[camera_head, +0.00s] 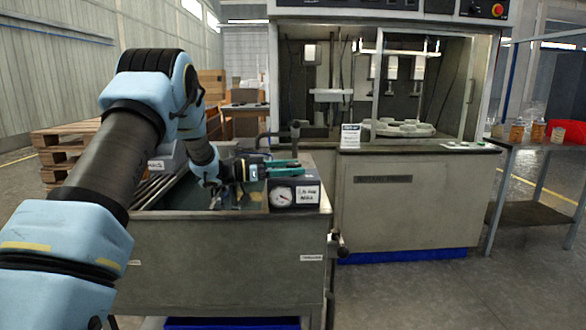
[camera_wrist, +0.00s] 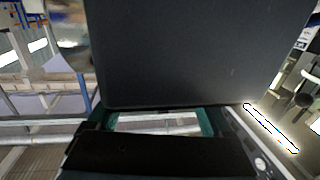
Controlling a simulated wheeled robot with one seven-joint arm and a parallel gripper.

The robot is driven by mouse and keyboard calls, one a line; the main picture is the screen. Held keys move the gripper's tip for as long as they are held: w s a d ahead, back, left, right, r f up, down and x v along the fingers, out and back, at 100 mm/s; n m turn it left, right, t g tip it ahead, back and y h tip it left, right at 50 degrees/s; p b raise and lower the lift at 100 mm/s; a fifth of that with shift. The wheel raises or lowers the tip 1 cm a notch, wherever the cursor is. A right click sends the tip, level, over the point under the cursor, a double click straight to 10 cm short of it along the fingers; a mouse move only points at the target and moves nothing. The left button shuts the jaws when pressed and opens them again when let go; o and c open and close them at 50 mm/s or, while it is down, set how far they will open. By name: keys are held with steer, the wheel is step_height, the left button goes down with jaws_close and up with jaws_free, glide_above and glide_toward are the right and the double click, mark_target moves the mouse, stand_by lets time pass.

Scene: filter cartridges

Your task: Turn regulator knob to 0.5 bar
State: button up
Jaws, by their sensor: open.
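A dark box with a round white gauge (camera_head: 281,197) and a white label (camera_head: 308,194) on its front sits at the right end of the grey bench tank. The gauge's needle and the label text are too small to read. My gripper (camera_head: 285,168) is just above or behind the box top, with its teal fingers pointing right and apart. In the wrist view, the fingers (camera_wrist: 158,122) are also apart, with nothing clearly held between them. A large dark flat face (camera_wrist: 195,50) fills the upper middle there. I cannot make out the regulator knob for certain in either view.
A black-headed post (camera_head: 295,129) stands behind my gripper. A black-tipped handle (camera_head: 341,245) sticks out at the tank's right side. A grey cabinet (camera_head: 410,205) with a glazed workspace stands behind to the right. Wooden pallets (camera_head: 62,148) are at the left. Floor is free at the lower right.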

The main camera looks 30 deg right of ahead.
steer(key=b+v, duration=0.1)
steer(key=v, duration=0.9)
steer(key=shift+a, duration=0.15)
steer(key=shift+r, duration=0.1)
